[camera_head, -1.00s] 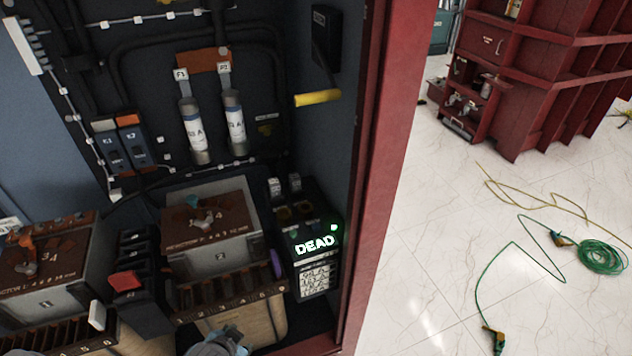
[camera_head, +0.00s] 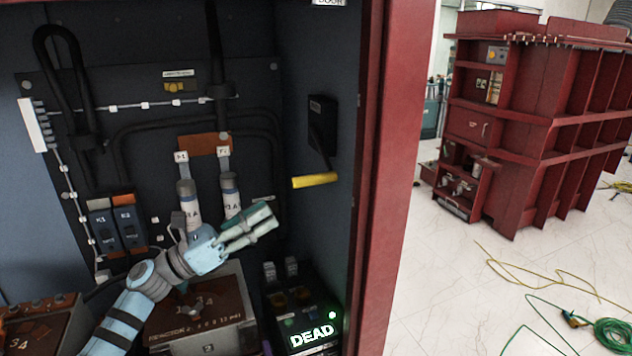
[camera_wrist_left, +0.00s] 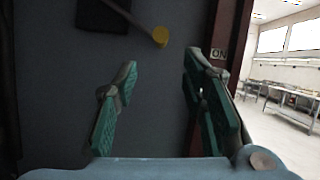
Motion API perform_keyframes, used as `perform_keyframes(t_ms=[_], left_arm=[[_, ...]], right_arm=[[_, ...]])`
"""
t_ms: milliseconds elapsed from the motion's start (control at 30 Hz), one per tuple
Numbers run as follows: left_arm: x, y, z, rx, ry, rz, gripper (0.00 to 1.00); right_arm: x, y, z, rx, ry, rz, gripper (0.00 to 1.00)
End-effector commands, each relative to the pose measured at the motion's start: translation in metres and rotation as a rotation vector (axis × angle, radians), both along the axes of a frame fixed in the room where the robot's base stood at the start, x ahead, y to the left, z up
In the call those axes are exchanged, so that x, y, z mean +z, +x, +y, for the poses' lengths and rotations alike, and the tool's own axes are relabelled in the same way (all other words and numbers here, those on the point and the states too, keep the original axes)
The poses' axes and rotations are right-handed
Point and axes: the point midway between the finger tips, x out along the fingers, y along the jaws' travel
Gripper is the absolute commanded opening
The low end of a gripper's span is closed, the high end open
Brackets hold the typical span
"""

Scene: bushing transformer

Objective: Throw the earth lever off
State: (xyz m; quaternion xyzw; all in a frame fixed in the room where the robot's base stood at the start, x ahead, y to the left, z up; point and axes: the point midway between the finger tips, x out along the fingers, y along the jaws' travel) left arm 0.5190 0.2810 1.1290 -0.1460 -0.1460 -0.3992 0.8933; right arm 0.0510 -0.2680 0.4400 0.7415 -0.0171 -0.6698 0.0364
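The earth lever is a yellow handle (camera_head: 315,180) on a dark box (camera_head: 322,125) on the cabinet's right inner wall. It sticks out roughly level in the head view. In the left wrist view the lever's round yellow end (camera_wrist_left: 161,36) shows beyond and between the fingers, on a grey rod. My left gripper (camera_head: 262,222) is inside the cabinet, below and left of the handle, apart from it. In the left wrist view its green-padded fingers (camera_wrist_left: 160,72) are spread with nothing between them. My right gripper is not in view.
A lit green DEAD indicator (camera_head: 312,336) stands below the lever. Fuses (camera_head: 230,193) and a rusty-topped reactor box (camera_head: 205,310) lie close to my left arm. The red cabinet edge (camera_head: 385,200) bounds the right side.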

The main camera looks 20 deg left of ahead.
Motion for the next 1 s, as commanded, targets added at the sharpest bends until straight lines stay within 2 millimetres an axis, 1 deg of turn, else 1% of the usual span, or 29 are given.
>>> perform_keyframes(t_ms=[33, 200, 400, 500, 633, 867, 900, 967, 1000], left_arm=[[0.01, 0.006, -0.007, -0.002, -0.006, -0.004, 0.38], [0.03, 0.037, -0.04, -0.004, -0.01, -0.002, 0.38], [0.045, 0.067, -0.071, -0.003, -0.009, 0.002, 0.38], [0.048, 0.076, -0.08, -0.002, -0.008, 0.003, 0.38], [0.051, 0.082, -0.086, -0.001, -0.007, 0.003, 0.38], [0.05, 0.082, -0.087, -0.002, -0.007, 0.004, 0.38], [0.05, 0.082, -0.087, -0.002, -0.007, 0.004, 0.35], [0.05, 0.082, -0.087, -0.001, -0.006, 0.004, 0.25], [0.05, 0.082, -0.087, -0.002, -0.007, 0.004, 0.19]], right_arm=[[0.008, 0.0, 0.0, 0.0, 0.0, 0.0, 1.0], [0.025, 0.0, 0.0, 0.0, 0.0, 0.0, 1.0], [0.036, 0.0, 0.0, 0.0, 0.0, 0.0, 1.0], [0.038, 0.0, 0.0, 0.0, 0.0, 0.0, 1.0], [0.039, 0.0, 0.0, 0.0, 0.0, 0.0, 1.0], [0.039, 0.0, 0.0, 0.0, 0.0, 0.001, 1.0], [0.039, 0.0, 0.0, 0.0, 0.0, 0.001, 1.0], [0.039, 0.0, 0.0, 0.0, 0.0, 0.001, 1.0], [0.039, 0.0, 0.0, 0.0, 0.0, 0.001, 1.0]])
